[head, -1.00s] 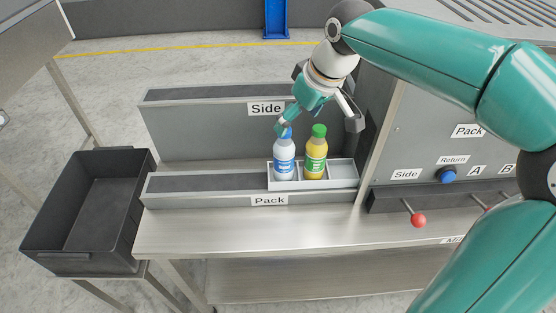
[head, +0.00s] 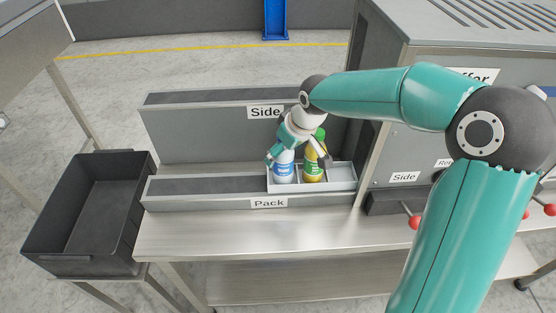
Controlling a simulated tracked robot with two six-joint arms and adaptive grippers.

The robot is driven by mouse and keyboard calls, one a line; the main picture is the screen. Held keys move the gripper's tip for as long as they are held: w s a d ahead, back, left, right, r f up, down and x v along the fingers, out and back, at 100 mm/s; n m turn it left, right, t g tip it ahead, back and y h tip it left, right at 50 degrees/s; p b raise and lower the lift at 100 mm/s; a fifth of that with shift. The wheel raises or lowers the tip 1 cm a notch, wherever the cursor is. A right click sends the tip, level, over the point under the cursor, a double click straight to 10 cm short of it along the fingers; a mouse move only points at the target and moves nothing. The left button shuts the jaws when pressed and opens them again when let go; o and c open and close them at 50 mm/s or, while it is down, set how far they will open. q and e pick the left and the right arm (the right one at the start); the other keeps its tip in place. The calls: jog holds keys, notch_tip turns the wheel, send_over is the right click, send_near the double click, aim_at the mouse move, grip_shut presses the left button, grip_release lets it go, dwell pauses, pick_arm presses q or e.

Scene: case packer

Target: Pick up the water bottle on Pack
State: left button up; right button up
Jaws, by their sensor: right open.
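The water bottle (head: 284,170) is clear and pale with a blue-and-white label. It stands upright in the left part of a white tray (head: 342,178) on the Pack conveyor (head: 200,188). My right gripper (head: 297,160) is open and sits low over the tray, with one finger at the left of the water bottle and the other over the yellow bottle. The gripper hides the water bottle's cap. I cannot tell whether the fingers touch either bottle. My left gripper is not in view.
A yellow bottle with a green cap (head: 320,135) stands close at the right of the water bottle. The Side conveyor (head: 205,133) runs behind. A black crate (head: 90,210) stands at left. The machine with levers (head: 415,221) is at right. The tray's right end is empty.

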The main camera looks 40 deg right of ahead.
jog(key=shift+f, duration=0.2)
jog(key=c, duration=1.3)
jog(key=shift+w, duration=0.1)
jog(key=shift+c, duration=0.9)
jog(key=shift+r, duration=0.25)
